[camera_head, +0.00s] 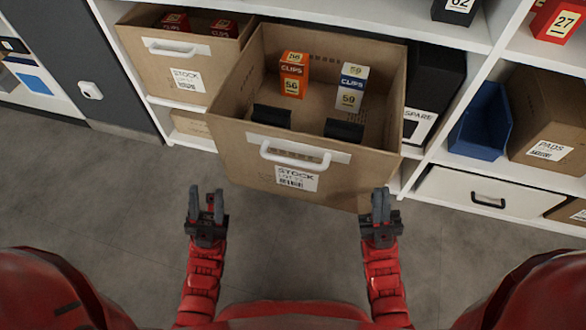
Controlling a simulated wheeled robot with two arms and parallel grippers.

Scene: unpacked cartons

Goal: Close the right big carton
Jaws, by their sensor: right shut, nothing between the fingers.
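The right big carton (228,140) is a brown open-topped box with a white handle (295,156) and a stock label on its front. It juts out of the shelf toward me, its inside in view. It holds an orange clips box (293,74), a blue and white clips box (351,87) and two black items (343,131). My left gripper (205,200) is open and empty, in front of the carton's left side and apart from it. My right gripper (380,201) is shut and empty, near the carton's front right corner; I cannot tell whether it touches.
Another brown carton (187,75) with a white handle sits to the left in the white shelf. A black spare box (435,85), a blue bin (482,122) and a white drawer (470,196) are to the right. The grey floor before the shelf is clear.

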